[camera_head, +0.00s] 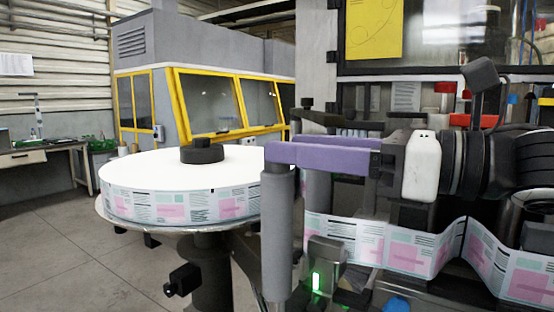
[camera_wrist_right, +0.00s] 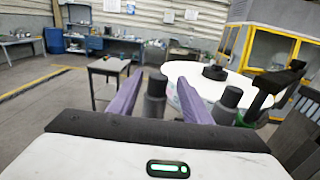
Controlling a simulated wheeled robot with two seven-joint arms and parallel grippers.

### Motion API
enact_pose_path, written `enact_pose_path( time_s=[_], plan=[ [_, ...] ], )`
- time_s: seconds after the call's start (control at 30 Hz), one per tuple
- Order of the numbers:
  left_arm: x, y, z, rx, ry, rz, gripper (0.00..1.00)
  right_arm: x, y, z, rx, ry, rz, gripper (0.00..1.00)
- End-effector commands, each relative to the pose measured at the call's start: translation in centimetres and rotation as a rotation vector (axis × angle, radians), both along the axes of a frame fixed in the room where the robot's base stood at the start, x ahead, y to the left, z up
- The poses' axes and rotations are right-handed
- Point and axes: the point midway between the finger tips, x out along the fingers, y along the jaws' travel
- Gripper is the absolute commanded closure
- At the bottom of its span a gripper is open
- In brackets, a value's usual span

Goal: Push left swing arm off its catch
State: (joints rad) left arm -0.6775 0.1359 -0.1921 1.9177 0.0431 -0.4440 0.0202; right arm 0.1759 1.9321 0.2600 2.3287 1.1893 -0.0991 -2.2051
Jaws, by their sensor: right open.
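My right gripper (camera_head: 272,152) reaches in from the right in the head view, its purple fingers pointing left. It is open; the right wrist view shows the fingers (camera_wrist_right: 160,78) spread apart with nothing held. A grey upright roller (camera_head: 279,235) stands at the fingertips in the head view, its dark top close to them. In the wrist view a dark roller (camera_wrist_right: 155,100) shows between the fingers and another (camera_wrist_right: 228,103) to their right. I cannot tell whether a finger touches either. The left swing arm and its catch cannot be clearly made out. My left gripper is not in view.
A large label reel (camera_head: 180,180) with a black hub lies left of the grey roller. A printed label web (camera_head: 400,245) runs across the machine below my right arm. A small box with a green light (camera_head: 316,282) sits low. A yellow-framed cabinet (camera_head: 225,95) stands behind.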

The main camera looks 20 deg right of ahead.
Motion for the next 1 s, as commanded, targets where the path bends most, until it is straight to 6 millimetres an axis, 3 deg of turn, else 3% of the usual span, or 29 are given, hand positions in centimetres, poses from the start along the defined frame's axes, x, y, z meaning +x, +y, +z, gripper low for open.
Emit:
enact_pose_path(
  time_s=[0.3, 0.87, 1.0],
  plan=[
    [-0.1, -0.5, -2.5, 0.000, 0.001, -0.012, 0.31, 1.8, 1.6, -0.6, 0.001, 0.003, 0.002, 0.56],
    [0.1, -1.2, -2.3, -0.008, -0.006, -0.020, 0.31, 2.6, 2.6, 0.0, 0.004, 0.001, 0.006, 0.56],
    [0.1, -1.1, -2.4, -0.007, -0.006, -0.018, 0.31, 2.6, 2.6, 0.0, 0.004, 0.001, 0.006, 0.79]
  ],
)
